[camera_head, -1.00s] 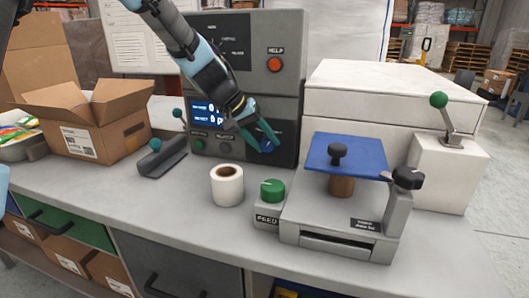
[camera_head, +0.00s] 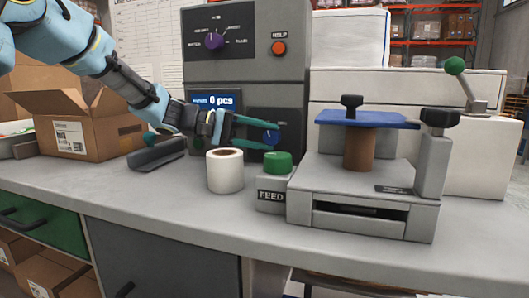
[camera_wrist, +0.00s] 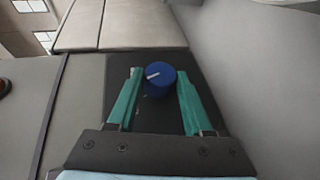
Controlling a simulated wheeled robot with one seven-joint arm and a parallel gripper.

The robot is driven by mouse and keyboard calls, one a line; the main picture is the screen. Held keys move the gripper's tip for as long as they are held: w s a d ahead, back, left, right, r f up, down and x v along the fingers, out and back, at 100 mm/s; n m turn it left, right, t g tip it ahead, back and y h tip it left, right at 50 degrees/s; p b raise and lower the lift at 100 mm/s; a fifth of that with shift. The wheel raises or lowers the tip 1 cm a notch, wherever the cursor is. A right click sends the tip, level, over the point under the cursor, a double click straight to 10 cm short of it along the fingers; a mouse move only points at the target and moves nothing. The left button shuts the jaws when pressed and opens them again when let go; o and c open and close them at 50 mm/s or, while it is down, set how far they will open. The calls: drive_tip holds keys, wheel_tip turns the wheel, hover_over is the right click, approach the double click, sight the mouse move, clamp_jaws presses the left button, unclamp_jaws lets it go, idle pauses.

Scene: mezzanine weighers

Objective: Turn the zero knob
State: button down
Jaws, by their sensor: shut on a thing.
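The zero knob is a blue round knob with a white pointer line (camera_wrist: 160,76), on a dark panel of the grey console (camera_head: 240,75). It also shows in the head view (camera_head: 270,137). My gripper (camera_wrist: 158,82) has its two teal fingers on either side of the knob, shut on it; it also shows in the head view (camera_head: 276,136), reaching in from the left. In the wrist view the white line points left and slightly down. The knob's printed label cannot be read.
A white roll (camera_head: 225,171) stands just below my gripper. A green FEED button (camera_head: 277,163) and a grey press with a blue plate (camera_head: 367,119) stand to the right. A purple knob (camera_head: 213,41) and orange HELP button (camera_head: 279,48) are higher on the console. An open carton (camera_head: 90,130) is left.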

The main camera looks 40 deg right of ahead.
sight(264, 93)
drive_tip(key=shift+w+f+n+g+h+b, duration=0.1)
drive_tip(key=shift+f+n+g+h+b, duration=0.15)
drive_tip(key=shift+g+h+b, duration=0.3)
drive_tip(key=shift+f+n+g+h+b, duration=0.1)
drive_tip(key=shift+n+g+h+b, duration=0.2)
drive_tip(key=shift+b, duration=0.3)
drive_tip(key=shift+r, duration=0.1)
drive_tip(key=shift+c, duration=1.6)
unclamp_jaws()
drive_tip(key=r, duration=0.3)
drive_tip(key=r+p, duration=0.1)
drive_tip(key=r, duration=0.6)
drive_tip(key=shift+d+r+p, duration=0.15)
drive_tip(key=shift+d+p, duration=0.1)
drive_tip(key=shift+p, duration=0.1)
drive_tip(key=shift+s+a+r, duration=0.15)
drive_tip(key=shift+s+r, duration=0.25)
drive_tip(key=shift+s, duration=0.1)
drive_tip(key=shift+w+a+f, duration=0.1)
drive_tip(key=shift+w+f, duration=0.15)
drive_tip(key=shift+f, duration=0.1)
